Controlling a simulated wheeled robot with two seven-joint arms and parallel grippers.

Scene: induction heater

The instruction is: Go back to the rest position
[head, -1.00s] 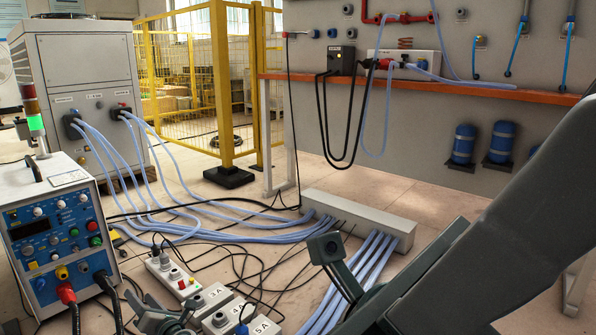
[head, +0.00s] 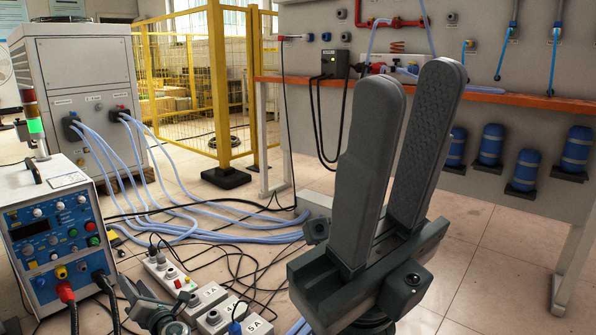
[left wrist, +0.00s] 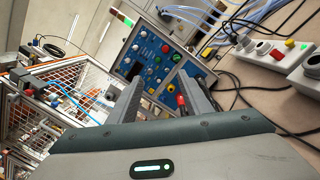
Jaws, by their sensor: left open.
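My right gripper (head: 414,75) stands large in the middle of the head view, its two long grey fingers pointing up. A gap shows between the fingers and nothing is held. My left gripper shows only in part as grey metal at the bottom left edge of the head view (head: 152,305). In the left wrist view, the left gripper (left wrist: 160,88) has its two fingers apart with nothing between them. It faces the blue-fronted control unit (left wrist: 160,55), which lies beyond the fingers. The control unit also stands at the left of the head view (head: 55,235).
A white cabinet (head: 85,60) with pale blue hoses stands at the back left. A power strip (head: 170,272) and numbered boxes (head: 212,295) lie on the floor near my left gripper. A bench with an orange edge (head: 520,98) is behind my right gripper. Floor at right is clear.

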